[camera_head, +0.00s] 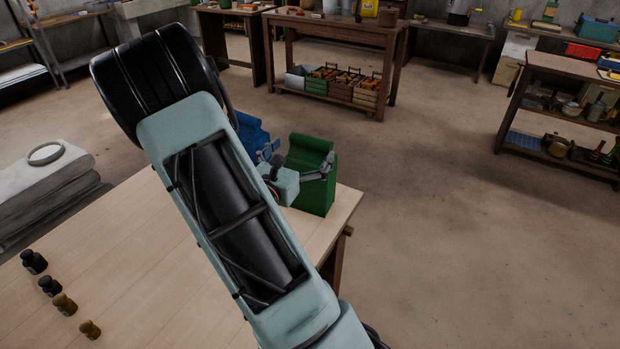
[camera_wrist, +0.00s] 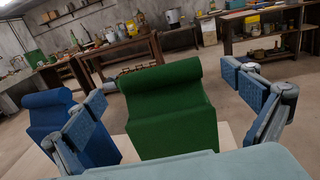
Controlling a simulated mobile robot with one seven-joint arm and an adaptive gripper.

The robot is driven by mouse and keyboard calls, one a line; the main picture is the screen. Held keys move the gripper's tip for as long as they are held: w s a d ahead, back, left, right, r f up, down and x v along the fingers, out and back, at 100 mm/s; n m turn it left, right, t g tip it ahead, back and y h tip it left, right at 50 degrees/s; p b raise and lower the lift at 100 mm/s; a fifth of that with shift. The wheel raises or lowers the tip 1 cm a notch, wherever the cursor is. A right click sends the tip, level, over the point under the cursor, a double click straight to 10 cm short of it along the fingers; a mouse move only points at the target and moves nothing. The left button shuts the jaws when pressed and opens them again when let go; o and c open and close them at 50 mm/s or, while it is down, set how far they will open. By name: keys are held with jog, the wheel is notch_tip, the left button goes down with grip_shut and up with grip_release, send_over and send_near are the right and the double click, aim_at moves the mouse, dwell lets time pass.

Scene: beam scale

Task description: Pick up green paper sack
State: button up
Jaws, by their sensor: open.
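The green paper sack (camera_head: 316,172) stands upright near the far right corner of the light wooden table (camera_head: 130,265). In the wrist view the green sack (camera_wrist: 168,112) fills the middle, between the two spread fingers. My gripper (camera_head: 292,168) is open and empty, with one finger on the left side of the sack and one on the right; I cannot tell if either touches it. A blue paper sack (camera_head: 252,132) stands just left of the green one, partly hidden by my arm. In the wrist view the blue sack (camera_wrist: 68,125) is behind the left finger.
Several small dark and brass weights (camera_head: 50,287) stand at the table's left side. A grey stack with a ring (camera_head: 45,153) lies left of the table. Workbenches and shelves (camera_head: 562,110) line the back and right. The floor right of the table is clear.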

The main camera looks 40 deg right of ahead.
aim_at(310, 137)
jog(key=x, duration=0.5)
jog(key=shift+w+d+f+p, duration=0.15)
jog(key=shift+w+p, duration=0.2)
jog(key=shift+w, duration=0.05)
jog(key=shift+c, duration=0.4)
jog(key=c, duration=1.8)
jog(key=shift+w+r, duration=0.1)
jog(key=shift+r, duration=0.15)
jog(key=shift+c, duration=0.5)
